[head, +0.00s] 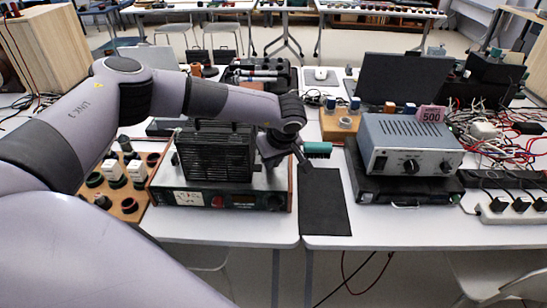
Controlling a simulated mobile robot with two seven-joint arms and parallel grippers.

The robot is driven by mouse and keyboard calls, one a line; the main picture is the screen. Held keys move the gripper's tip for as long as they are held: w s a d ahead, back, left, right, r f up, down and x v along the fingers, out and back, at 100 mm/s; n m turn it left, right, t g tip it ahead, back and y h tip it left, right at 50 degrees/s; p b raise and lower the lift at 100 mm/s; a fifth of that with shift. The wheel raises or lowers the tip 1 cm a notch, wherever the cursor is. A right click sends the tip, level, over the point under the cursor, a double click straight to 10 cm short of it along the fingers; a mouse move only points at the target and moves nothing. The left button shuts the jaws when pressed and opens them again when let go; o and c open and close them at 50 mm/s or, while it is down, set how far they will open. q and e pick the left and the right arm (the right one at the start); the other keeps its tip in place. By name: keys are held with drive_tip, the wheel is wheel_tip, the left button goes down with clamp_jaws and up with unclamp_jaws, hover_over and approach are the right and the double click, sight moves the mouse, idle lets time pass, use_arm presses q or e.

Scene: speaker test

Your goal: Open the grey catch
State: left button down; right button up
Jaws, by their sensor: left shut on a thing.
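A black slatted box with a top handle (214,152) stands upright on a grey instrument with a dark green front panel (219,199). My left gripper (268,158) is low at the box's right side, shut on a small part there. The gripper hides most of that part; I take it for the grey catch, but cannot make out its shape or position. My right gripper is not in view.
A teal-handled brush (318,148) lies right of the gripper, near a black mat (325,200). A grey power supply (410,145) stands further right, beside tangled wires (500,125). A wooden rack (122,185) is at left.

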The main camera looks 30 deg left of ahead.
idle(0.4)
use_arm(q)
drive_tip(key=c, duration=1.2)
unclamp_jaws()
drive_tip(key=v, duration=0.7)
drive_tip(key=shift+b, duration=0.3)
drive_tip(key=shift+r, duration=0.1)
